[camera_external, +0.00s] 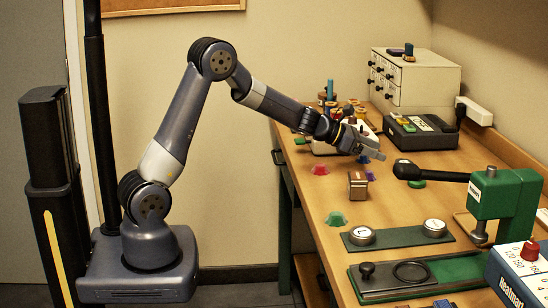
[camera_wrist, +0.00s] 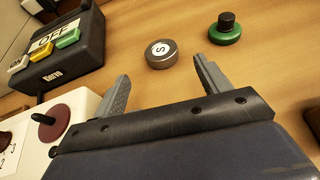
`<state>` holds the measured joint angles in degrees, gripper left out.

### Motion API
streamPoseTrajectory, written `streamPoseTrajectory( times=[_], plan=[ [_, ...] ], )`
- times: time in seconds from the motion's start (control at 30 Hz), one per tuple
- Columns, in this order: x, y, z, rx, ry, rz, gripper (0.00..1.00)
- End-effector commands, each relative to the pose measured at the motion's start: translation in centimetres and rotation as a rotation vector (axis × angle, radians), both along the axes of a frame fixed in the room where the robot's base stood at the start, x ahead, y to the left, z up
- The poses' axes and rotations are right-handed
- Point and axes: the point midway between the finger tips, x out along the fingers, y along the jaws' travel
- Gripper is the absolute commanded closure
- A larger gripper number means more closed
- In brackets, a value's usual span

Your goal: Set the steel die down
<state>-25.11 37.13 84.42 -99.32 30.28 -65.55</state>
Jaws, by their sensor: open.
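The steel die (camera_wrist: 161,53) is a short grey round piece with a white face marked S. In the wrist view it sits upright on the wooden table, just beyond and between my fingertips. My gripper (camera_wrist: 160,72) is open, with a finger on either side of the view and a gap around the die. I see no finger touching it. In the external view my gripper (camera_external: 373,149) is low over the back half of the table, and I cannot make out the steel die there.
A black labelled device (camera_external: 420,131) with coloured buttons and a white box (camera_wrist: 62,118) with a dark red knob stand close by. A green piece with a black knob (camera_wrist: 226,29) is right of the die. A brown block (camera_external: 357,185) and green press (camera_external: 505,195) stand nearer the front.

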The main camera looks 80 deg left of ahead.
Motion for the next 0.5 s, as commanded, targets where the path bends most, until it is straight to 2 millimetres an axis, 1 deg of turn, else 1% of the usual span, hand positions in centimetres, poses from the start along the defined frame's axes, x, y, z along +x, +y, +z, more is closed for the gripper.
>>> streamPoseTrajectory(
  times=[0.03, 0.1, 0.2, 0.33, 0.5],
  plan=[
    [-0.8, 0.1, 0.3, 0.001, -0.001, 0.002, 0.28],
    [-1.7, 0.3, 0.8, 0.000, -0.002, 0.001, 0.28],
    [-2.6, 0.4, 1.1, 0.001, 0.000, 0.000, 0.28],
    [-3.2, 0.4, 1.3, 0.001, 0.001, 0.000, 0.28],
    [-3.3, 0.4, 1.3, 0.000, 0.001, 0.000, 0.28]
  ],
)
